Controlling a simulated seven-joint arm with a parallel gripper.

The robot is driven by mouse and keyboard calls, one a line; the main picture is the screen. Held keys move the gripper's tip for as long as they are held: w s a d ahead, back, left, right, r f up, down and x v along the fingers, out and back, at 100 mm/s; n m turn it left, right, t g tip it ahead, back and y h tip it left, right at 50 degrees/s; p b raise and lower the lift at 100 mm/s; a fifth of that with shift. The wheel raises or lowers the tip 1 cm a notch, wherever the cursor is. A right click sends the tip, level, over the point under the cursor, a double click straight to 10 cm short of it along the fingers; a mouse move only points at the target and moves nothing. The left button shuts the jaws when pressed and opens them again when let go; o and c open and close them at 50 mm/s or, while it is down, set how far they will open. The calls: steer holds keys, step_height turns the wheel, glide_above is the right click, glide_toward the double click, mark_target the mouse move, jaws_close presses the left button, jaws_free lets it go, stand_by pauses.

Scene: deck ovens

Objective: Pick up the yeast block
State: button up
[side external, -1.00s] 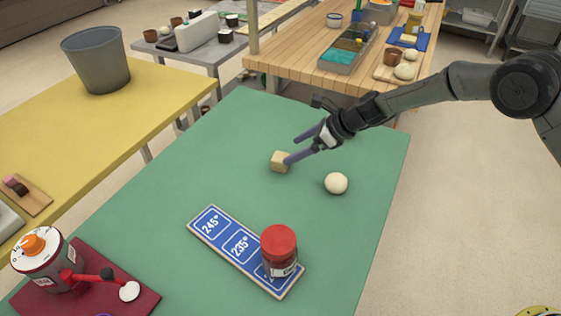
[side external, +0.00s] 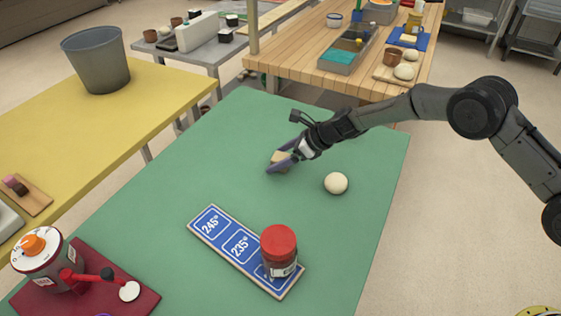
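The yeast block (side external: 277,157), a small beige cube, sits on the green table top left of the white dough ball. My gripper (side external: 281,158) is down at the block, reaching in from the right. One purple-grey finger lies in front of the block and the other behind it. The front finger hides part of the block. I cannot tell whether the fingers press on it or stand slightly apart from it.
A white dough ball (side external: 336,183) lies right of the block. A blue temperature board (side external: 212,221) with a red-lidded jar (side external: 279,250) is nearer the camera. The green table (side external: 180,180) is clear around the block.

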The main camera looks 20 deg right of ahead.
jaws_close()
steer(key=shift+r, duration=0.1)
